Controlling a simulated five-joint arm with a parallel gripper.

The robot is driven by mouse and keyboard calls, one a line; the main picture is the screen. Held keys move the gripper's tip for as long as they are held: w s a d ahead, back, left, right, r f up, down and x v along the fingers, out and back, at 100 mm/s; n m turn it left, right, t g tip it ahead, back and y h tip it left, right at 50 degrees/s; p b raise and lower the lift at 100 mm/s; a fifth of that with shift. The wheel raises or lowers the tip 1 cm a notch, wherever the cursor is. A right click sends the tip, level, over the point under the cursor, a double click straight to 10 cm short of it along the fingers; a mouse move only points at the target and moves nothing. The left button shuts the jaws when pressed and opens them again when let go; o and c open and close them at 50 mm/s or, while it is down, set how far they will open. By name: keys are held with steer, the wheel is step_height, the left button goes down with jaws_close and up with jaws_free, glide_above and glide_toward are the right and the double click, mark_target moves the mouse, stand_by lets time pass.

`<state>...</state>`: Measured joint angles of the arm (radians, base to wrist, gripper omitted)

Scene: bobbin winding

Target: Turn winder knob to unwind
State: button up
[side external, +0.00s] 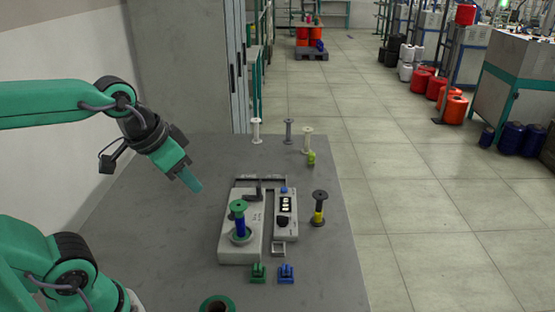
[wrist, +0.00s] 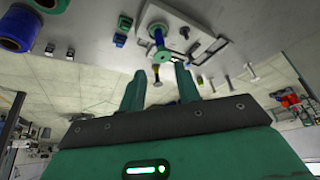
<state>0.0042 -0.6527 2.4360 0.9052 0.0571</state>
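The winder (side external: 232,252) is a pale box on the grey table, and it shows tilted in the wrist view (wrist: 178,12). A small control panel (side external: 285,205) on its right side carries a blue button, white lit marks and a dark round knob (side external: 283,222). A bobbin with blue thread and a green top (side external: 239,222) stands upright on the winder's left part. My gripper (side external: 194,184) hangs in the air up and left of the winder, touching nothing. In the wrist view its two fingers (wrist: 160,72) are apart with nothing held between them.
A black bobbin with yellow thread (side external: 319,210) stands right of the winder. Pale and grey bobbins (side external: 289,132) stand at the back, near a small yellow-green piece (side external: 311,158). Green (side external: 258,273) and blue (side external: 286,273) pieces lie in front. The table's left side (side external: 150,240) is clear.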

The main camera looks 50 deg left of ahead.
steer(key=w+m+g, duration=0.1)
steer(key=w+m, duration=0.1)
steer(key=w, duration=0.5)
steer(key=m+g, duration=0.4)
steer(key=m, duration=0.2)
glide_toward(283, 216)
steer(key=shift+s, duration=0.3)
steer(key=shift+w+f, duration=0.35)
steer(key=shift+f, duration=0.3)
steer(key=shift+f, duration=3.9)
jaws_close()
